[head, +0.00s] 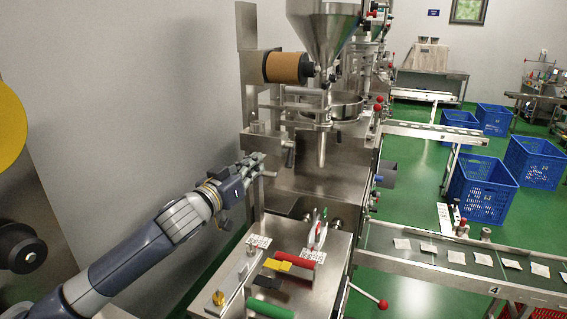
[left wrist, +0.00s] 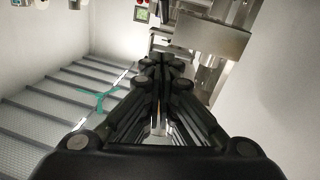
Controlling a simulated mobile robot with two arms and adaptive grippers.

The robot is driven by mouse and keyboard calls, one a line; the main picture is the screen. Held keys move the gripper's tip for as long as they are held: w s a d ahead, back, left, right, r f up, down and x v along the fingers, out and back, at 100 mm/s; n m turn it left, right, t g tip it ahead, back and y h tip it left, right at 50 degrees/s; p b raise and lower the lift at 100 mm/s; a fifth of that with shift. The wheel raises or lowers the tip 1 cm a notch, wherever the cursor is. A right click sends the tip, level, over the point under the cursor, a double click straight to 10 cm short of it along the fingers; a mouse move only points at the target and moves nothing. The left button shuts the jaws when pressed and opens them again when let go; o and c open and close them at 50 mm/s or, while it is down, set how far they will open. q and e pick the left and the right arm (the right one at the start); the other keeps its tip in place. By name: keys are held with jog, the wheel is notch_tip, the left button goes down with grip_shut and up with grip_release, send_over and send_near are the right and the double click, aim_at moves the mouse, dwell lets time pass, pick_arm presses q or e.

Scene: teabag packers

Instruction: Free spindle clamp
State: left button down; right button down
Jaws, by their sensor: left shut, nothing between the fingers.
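A spindle with a brown roll (head: 287,67) sticks out from the upright metal post of the packing machine. A dark round end piece (head: 310,67) sits at the roll's right end. I cannot tell for sure which part is the clamp. My left gripper (head: 257,161) is shut and empty, below the roll, beside the machine's left post. A small lever with a grey grip (head: 290,154) is just right of the fingertips; whether they touch is unclear. In the left wrist view the closed fingers (left wrist: 160,66) point toward metal machine parts (left wrist: 212,40). My right gripper is not in view.
A steel funnel (head: 322,32) stands right of the roll. Below is a steel worktop (head: 318,285) with red, yellow and black items. A conveyor (head: 440,258) with teabags runs right. A yellow disc (head: 8,125) is at the left edge. Blue crates (head: 480,188) stand farther off.

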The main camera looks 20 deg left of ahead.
pick_arm(q)
jog(key=w, duration=0.1)
jog(key=p, duration=0.4)
send_near(291, 149)
notch_tip(291, 149, up, 3)
jog(key=w, duration=0.2)
jog(key=shift+w+d+f, duration=0.15)
jog(key=shift+w+f, duration=0.45)
jog(key=shift+f, duration=0.05)
jog(key=shift+w+d+f, duration=0.15)
jog(key=shift+w+f, duration=0.45)
